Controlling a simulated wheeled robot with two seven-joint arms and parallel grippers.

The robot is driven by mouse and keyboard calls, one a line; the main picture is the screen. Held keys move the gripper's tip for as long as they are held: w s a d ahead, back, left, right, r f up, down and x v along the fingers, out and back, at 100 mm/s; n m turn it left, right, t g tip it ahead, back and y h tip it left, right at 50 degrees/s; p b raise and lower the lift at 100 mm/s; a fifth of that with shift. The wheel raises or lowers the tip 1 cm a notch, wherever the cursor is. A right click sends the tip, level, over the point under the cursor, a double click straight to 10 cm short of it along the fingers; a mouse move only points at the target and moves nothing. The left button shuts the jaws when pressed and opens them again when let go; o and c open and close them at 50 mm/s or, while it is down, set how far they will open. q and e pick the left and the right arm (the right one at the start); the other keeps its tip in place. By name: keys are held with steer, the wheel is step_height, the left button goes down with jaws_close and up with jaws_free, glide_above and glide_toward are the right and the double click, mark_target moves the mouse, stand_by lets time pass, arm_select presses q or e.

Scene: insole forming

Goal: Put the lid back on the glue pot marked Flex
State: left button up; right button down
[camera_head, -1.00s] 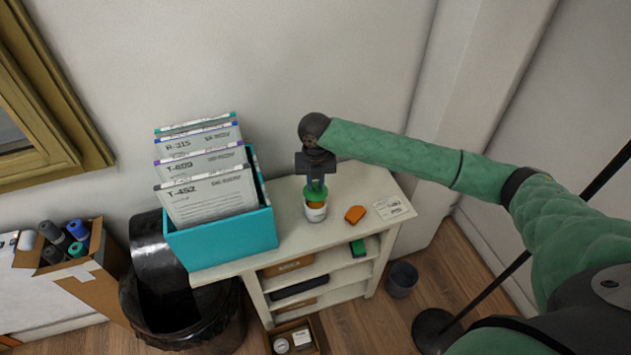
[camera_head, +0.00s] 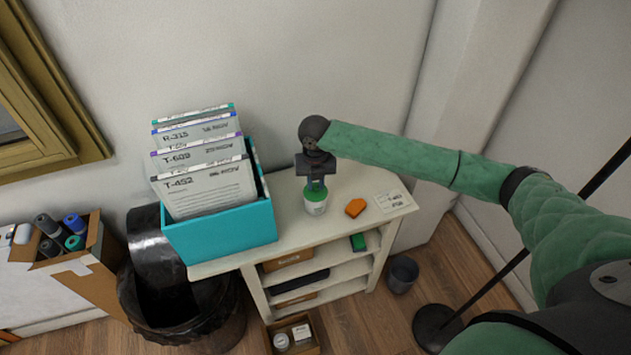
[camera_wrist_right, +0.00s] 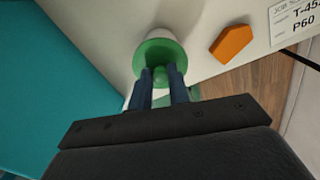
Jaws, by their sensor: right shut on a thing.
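The glue pot (camera_head: 316,207) is a small white pot on the shelf top, right of the teal file box. Its marking is too small to read. The green lid (camera_head: 316,192) sits at the pot's mouth and covers the opening; it also shows in the right wrist view (camera_wrist_right: 160,52). I cannot tell whether it is fully seated. My right gripper (camera_head: 316,182) points down from above, shut on the lid's knob; its blue fingers show in the right wrist view (camera_wrist_right: 162,88). My left gripper is not in view.
An orange block (camera_head: 355,207) lies just right of the pot, with a printed card (camera_head: 391,201) beyond it. The teal file box (camera_head: 222,240) with upright folders stands close on the left. A black bin (camera_head: 185,310) stands on the floor below. The shelf top's front edge is near.

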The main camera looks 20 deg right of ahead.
stand_by(0.3)
steer(key=shift+p, duration=0.75)
stand_by(0.9)
steer(key=shift+f+p, duration=0.15)
steer(key=shift+p, duration=0.5)
stand_by(1.4)
steer(key=c, duration=0.7)
jaws_free()
steer(key=shift+c, duration=0.2)
